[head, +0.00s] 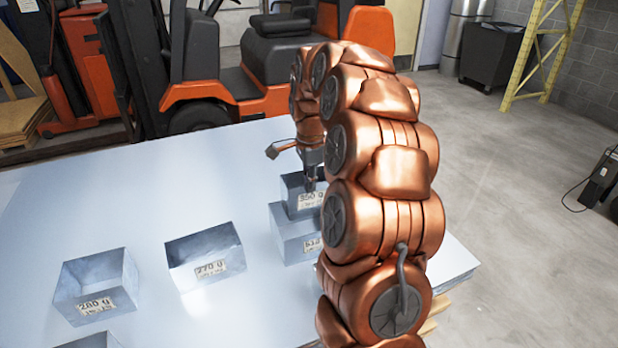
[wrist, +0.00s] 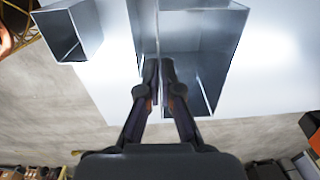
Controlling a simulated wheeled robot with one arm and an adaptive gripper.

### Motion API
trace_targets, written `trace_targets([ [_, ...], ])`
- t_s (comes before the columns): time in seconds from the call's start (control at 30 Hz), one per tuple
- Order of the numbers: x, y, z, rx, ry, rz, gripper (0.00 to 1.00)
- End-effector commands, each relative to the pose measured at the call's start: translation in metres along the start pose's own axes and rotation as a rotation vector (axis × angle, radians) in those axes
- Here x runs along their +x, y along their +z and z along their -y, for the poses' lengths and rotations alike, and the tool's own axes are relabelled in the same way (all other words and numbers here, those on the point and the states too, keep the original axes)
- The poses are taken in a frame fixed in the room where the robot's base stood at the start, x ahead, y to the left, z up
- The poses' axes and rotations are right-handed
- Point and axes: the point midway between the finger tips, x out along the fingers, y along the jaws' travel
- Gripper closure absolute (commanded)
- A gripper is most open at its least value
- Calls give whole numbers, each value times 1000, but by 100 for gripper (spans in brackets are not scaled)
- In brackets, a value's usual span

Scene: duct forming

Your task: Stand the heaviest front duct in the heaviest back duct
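A small grey duct labelled 350 g (head: 297,205) stands upright at the top of a larger duct (head: 290,243), whose label is partly hidden by my arm. The small duct's lower part seems to be inside the larger duct's opening, but I cannot tell how deep. My gripper (head: 311,184) points down at the small duct's rim. In the wrist view my gripper's fingers (wrist: 160,68) are close together, apparently pinching a thin duct wall. A duct labelled 270 g (head: 205,262) and one labelled 280 g (head: 97,290) stand apart to the left, both open and empty.
Another duct (head: 92,341) is cut off at the bottom edge. The pale table (head: 150,200) is bare behind the left ducts. A separate open duct (wrist: 72,32) shows in the wrist view. An orange forklift (head: 235,95) stands behind the table.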

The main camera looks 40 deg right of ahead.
Motion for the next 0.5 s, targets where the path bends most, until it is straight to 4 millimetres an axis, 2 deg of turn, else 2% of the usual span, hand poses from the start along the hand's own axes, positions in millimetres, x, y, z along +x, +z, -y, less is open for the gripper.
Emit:
trace_targets([
  [0.5, 44, -1, -1, 3, -1, 1, 100],
])
